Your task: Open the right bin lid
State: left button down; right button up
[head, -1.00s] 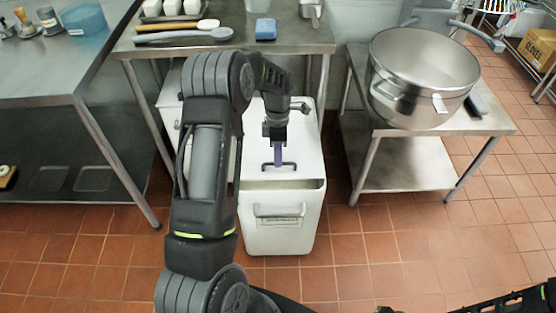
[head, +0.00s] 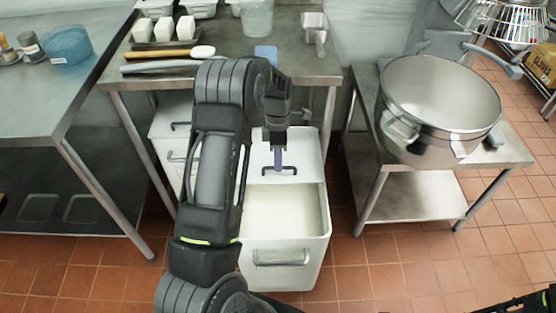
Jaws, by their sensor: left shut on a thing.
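The right bin (head: 285,274) is a white bin on the tiled floor below the middle table. Its white lid (head: 311,156) is slid back, and the front of the bin is open, showing pale contents (head: 283,210). The lid has a dark handle (head: 296,171). My left gripper (head: 279,168) points down at this handle and is shut on it. The left bin (head: 172,135) stands beside it, partly hidden by my left arm. My right arm shows only at the bottom right corner; its gripper is out of view.
A steel table (head: 230,75) stands above the bins, with a blue sponge (head: 266,55), white blocks and brushes on it. A large pot (head: 440,105) sits on a low steel stand (head: 410,180) at the right. A steel counter (head: 50,105) is at the left.

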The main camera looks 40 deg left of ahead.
pick_arm(q)
jog(key=c, duration=1.5)
grip_release()
jog(key=shift+r, duration=0.1)
jog(key=r, duration=0.5)
jog(key=w+a+r, duration=0.1)
jog(key=r, duration=0.1)
jog(key=shift+w+r, duration=0.1)
jog(key=shift+r, duration=0.15)
